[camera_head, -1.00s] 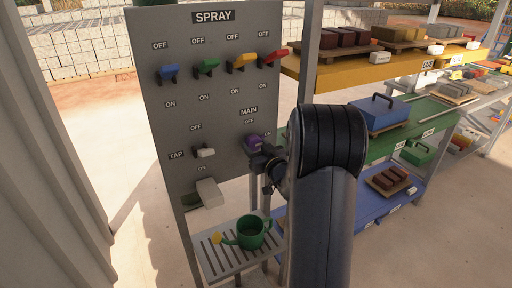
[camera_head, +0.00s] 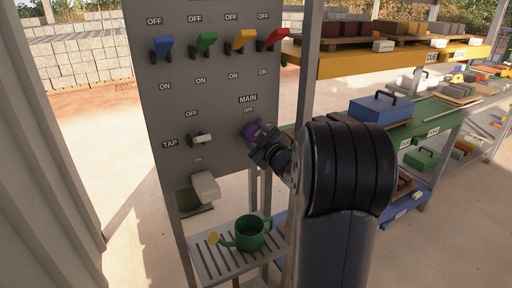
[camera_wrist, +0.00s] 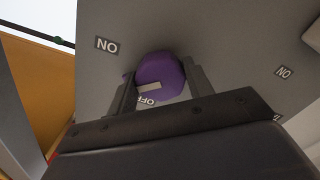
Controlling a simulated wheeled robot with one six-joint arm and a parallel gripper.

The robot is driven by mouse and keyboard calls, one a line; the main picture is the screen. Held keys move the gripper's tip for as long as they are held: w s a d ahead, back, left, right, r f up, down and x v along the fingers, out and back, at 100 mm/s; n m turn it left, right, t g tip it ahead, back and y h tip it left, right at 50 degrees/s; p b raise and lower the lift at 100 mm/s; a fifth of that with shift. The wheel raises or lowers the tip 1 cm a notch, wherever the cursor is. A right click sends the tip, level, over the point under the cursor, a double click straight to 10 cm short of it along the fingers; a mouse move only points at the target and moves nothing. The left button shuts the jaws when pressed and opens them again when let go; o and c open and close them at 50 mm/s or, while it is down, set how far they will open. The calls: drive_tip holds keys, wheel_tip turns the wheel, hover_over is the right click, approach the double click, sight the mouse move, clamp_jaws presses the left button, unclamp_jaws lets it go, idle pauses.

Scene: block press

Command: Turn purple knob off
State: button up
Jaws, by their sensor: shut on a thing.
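The purple knob (camera_head: 252,131) sits on the grey panel (camera_head: 210,105) under the MAIN label, with OFF above it and ON to its right. My gripper (camera_head: 258,140) is at the knob from the lower right. In the wrist view my gripper (camera_wrist: 158,82) is shut on the purple knob (camera_wrist: 160,70), one finger on each side. The panel labels show upside down there. A white bar on the knob lies roughly left to right, its left end slightly low. The OFF label is partly hidden by the gripper and the ON label (camera_wrist: 107,45) is clear.
Blue, green, yellow and red levers (camera_head: 205,43) line the panel's top. A white tap lever (camera_head: 201,138) is left of the knob. A green watering can (camera_head: 250,234) stands on the grate below. Loaded shelves (camera_head: 400,62) stand to the right.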

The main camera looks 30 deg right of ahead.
drive_tip(key=shift+n+b, duration=3.75)
drive_tip(key=shift+n, duration=1.25)
drive_tip(key=o, duration=1)
drive_tip(key=shift+r, duration=0.1)
drive_tip(key=shift+c, duration=0.2)
drive_tip(key=s+p, duration=0.1)
drive_tip(key=s, duration=1)
drive_tip(key=shift+d, duration=0.25)
drive_tip(key=shift+w, duration=0.2)
